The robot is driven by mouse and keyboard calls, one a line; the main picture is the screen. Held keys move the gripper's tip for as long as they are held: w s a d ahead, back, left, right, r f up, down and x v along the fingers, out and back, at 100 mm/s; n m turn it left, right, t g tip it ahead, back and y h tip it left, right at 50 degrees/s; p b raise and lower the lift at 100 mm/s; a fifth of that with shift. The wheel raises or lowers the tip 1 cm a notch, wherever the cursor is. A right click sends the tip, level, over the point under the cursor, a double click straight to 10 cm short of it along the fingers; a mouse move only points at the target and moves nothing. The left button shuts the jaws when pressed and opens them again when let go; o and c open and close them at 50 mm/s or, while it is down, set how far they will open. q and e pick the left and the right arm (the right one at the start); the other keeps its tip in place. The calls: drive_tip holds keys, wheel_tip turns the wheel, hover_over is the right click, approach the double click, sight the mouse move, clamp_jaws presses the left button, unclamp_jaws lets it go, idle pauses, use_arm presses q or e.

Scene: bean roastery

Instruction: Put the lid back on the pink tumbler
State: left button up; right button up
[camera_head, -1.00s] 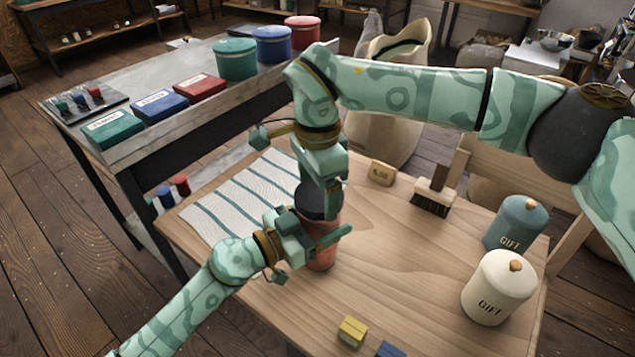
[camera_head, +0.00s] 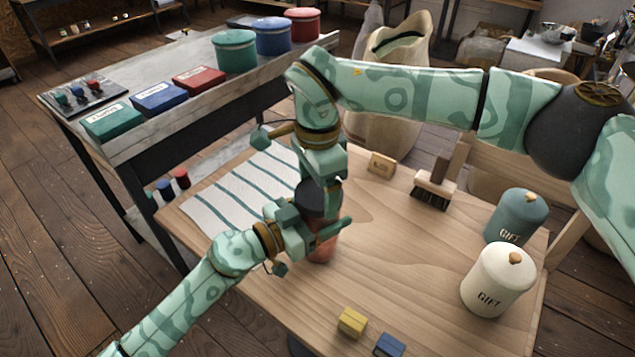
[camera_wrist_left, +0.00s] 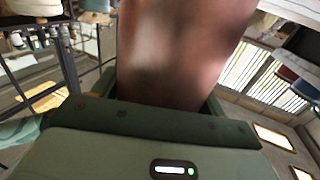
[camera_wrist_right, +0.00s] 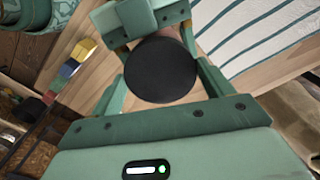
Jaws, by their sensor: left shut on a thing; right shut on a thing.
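The pink tumbler (camera_head: 322,249) stands on the wooden table, partly hidden by my grippers. My left gripper (camera_head: 318,236) is shut on the tumbler's body, which fills much of the left wrist view (camera_wrist_left: 175,50). The dark round lid (camera_head: 318,200) is at the top of the tumbler. My right gripper (camera_head: 322,184) is above and shut on the lid, which shows as a black disc between the fingers in the right wrist view (camera_wrist_right: 160,70). I cannot tell whether the lid is fully seated on the rim.
A striped cloth (camera_head: 235,203) lies left of the tumbler. A brush (camera_head: 434,190) and a small wooden sign (camera_head: 381,163) stand behind. A teal canister (camera_head: 515,217) and a white canister (camera_head: 497,281) are at right. Yellow (camera_head: 352,322) and blue (camera_head: 389,345) blocks sit in front.

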drive_tip(key=shift+f, duration=0.25)
use_arm(q)
drive_tip(key=c, duration=0.5)
use_arm(e)
drive_tip(key=m, duration=0.7)
drive_tip(key=shift+w, duration=0.1)
drive_tip(key=o, duration=0.9)
